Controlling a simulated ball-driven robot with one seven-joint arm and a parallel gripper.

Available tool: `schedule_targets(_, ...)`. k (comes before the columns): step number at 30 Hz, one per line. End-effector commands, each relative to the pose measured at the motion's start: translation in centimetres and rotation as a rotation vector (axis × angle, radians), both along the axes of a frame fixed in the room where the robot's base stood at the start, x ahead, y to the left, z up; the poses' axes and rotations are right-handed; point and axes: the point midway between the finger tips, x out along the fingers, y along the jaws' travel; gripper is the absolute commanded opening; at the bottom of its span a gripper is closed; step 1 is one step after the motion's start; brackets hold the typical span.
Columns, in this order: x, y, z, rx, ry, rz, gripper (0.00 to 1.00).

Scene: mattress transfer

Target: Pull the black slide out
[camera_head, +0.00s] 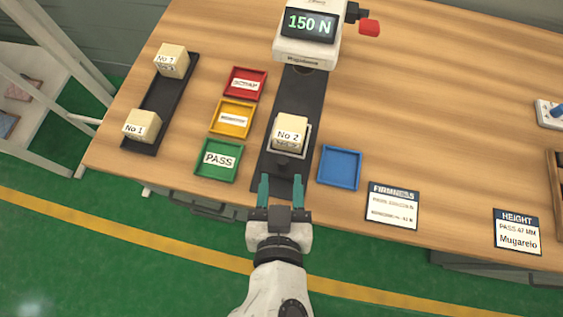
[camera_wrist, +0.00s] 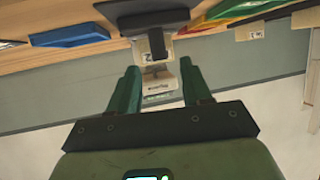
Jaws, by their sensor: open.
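The black slide (camera_head: 283,165) is a long dark track on the table, running from under the tester down to the table's front edge. A pale foam block labelled No 2 (camera_head: 291,132) sits in a light-rimmed holder on it. A small dark knob stands at the holder's near side. My gripper (camera_head: 282,183) is at the near end of the slide, fingers apart and empty, pointing toward the holder. In the wrist view, the open fingers (camera_wrist: 158,85) frame the block (camera_wrist: 158,45) and a dark part in front of it. I cannot tell whether the fingers touch anything.
The tester (camera_head: 309,35) reading 150 N stands at the back. Red (camera_head: 245,84), yellow (camera_head: 231,118) and green (camera_head: 218,160) trays lie left of the slide; a blue tray (camera_head: 339,167) lies right. A black rack (camera_head: 163,103) with two blocks is far left. A FIRMNESS card (camera_head: 393,205) lies right.

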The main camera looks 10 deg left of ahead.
Motion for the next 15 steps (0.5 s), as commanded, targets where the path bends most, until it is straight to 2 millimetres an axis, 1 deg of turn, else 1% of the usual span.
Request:
schedule_targets(1, -1.1, -0.2, 0.3, 0.002, 0.003, 0.001, 0.48)
schedule_targets(6, -3.7, -0.6, 1.4, 0.000, 0.003, 0.002, 0.48)
schedule_targets(10, -5.0, -0.8, 2.0, 0.001, 0.001, 0.002, 0.48)
schedule_targets(15, -5.7, -0.9, 2.3, 0.000, 0.001, 0.001, 0.48)
